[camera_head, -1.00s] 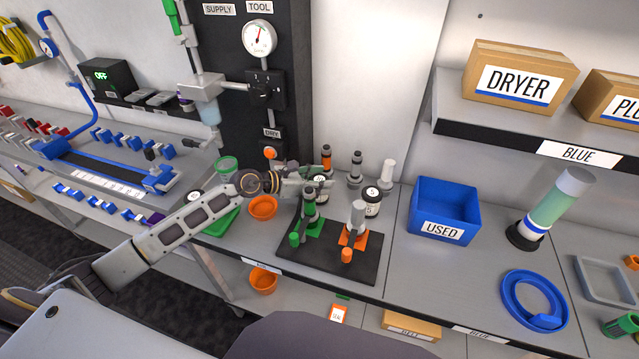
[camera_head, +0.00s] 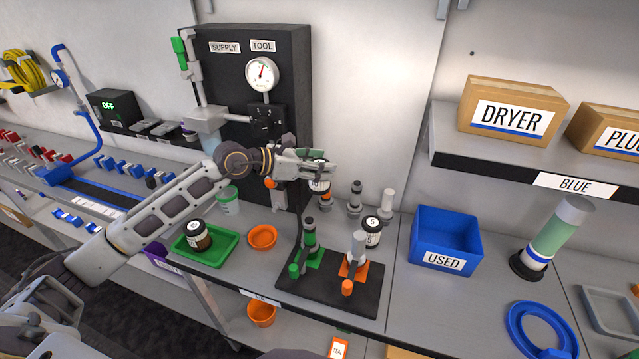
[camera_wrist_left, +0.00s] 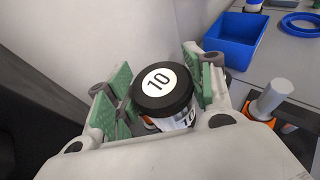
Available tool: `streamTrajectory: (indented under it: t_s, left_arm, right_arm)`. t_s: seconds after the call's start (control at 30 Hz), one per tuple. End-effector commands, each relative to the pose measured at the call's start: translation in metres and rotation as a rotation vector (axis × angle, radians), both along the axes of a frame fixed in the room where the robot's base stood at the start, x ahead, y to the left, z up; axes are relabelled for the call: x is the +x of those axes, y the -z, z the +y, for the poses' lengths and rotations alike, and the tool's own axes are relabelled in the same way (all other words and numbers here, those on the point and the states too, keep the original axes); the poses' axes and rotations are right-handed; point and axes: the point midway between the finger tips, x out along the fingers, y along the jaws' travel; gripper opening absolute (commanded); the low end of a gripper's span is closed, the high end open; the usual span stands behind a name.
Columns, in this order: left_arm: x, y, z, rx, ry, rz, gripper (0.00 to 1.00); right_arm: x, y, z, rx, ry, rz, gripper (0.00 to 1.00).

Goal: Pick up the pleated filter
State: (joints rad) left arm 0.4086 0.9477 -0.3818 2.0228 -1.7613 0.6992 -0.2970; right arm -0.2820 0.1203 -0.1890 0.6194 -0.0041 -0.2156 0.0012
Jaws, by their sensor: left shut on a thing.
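My left gripper (camera_head: 318,172) is shut on a jar (camera_head: 320,185) with a black lid and a white label, above the back of the bench. In the left wrist view the jar's lid (camera_wrist_left: 161,86) reads 10 and sits between green finger pads. Fingers cover much of the jar in the head view. A similar jar marked 5 (camera_head: 371,232) stands on the bench to the right. A dark jar (camera_head: 198,236) stands in the green tray (camera_head: 232,247). I cannot tell which thing is the pleated filter. My right gripper is out of view.
A black board (camera_head: 365,293) with green and orange fittings lies in front. Grey fittings (camera_head: 355,200) stand behind it. A blue USED bin (camera_head: 445,230) is to the right, an orange bowl (camera_head: 262,238) to the left. The dark gauge panel (camera_head: 225,75) rises behind the arm.

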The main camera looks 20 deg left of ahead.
Motion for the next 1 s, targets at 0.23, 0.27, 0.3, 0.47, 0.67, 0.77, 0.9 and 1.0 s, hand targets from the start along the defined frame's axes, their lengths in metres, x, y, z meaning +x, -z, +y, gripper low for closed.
streamTrajectory:
  t_s: [0.23,0.27,0.3,0.47,0.67,0.77,0.9,1.0]
  left_arm:
    - [0.000,-0.046,0.000,0.000,0.001,-0.005,0.27]
    - [0.000,-0.051,0.000,0.000,0.001,-0.005,0.27]
    - [0.000,-0.058,0.000,0.000,0.001,-0.005,0.27]
    - [0.000,-0.081,0.000,-0.001,0.001,-0.003,0.27]
    - [0.000,-0.101,0.000,0.000,0.001,-0.001,0.27]
    - [0.000,-0.107,0.000,-0.001,0.000,-0.002,0.27]
    - [0.000,-0.112,0.000,0.000,0.001,-0.001,0.27]
    - [0.000,-0.114,0.000,0.000,0.001,0.000,0.27]
  right_arm:
    - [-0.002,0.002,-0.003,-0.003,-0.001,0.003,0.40]
    - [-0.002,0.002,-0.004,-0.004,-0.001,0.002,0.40]
    - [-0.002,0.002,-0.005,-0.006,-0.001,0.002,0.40]
    - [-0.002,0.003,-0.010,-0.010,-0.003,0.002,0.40]
    - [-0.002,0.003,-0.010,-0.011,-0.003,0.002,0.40]
    - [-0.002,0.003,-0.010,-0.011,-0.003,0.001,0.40]
    - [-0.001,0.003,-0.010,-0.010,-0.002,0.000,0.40]
    - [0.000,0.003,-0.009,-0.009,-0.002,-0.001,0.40]
